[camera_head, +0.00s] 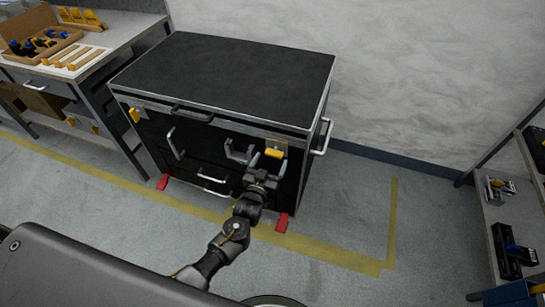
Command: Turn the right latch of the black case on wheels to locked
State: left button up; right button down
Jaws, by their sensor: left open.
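The black case (222,68) stands against the wall, with a dark top and pale metal edges. Its right latch (274,153) is a small yellow handle lying roughly level on a tan plate at the right of the front. The left latch (135,115) is yellow and stands closer to upright at the front's left corner. My left gripper (258,160) is open in front of the case, at the right latch. I cannot tell whether its fingers touch the latch. The gripper hides part of the front below the latch. My right gripper is not in view.
Bar handles (175,143) stick out from the case front, and another handle (322,137) from its right side. Red wheel stops (282,222) sit at the floor. A workbench (120,30) stands close at left, shelves (487,210) at far right. Floor right of the case is clear.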

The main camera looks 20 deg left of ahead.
aim_at(274, 153)
pick_arm(q)
jog(key=shift+w+d, duration=0.1)
jog(key=shift+w, duration=1.35)
jog(key=c, duration=1)
